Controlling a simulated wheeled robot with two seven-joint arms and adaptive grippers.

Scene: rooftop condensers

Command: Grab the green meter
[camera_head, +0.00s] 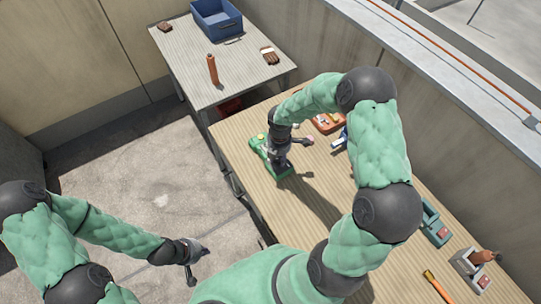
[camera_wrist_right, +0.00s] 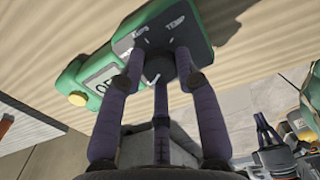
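The green meter (camera_head: 266,153) lies on the near wooden bench in the head view, close to its left edge. In the right wrist view, the meter (camera_wrist_right: 103,62) fills the upper part, with a small display, a yellow button and a dark face with printed labels. My right gripper (camera_head: 277,148) is down over the meter. In the wrist view, its purple-grey fingers (camera_wrist_right: 160,68) reach the meter's dark face with their tips apart; whether they press on it cannot be told. My left gripper (camera_head: 198,264) is empty with its fingers spread, low over the floor, away from the bench.
An orange-red item (camera_head: 327,123) lies beyond the right gripper. A far table holds a blue bin (camera_head: 216,20) and an orange bottle (camera_head: 212,69). A wall runs behind the bench.

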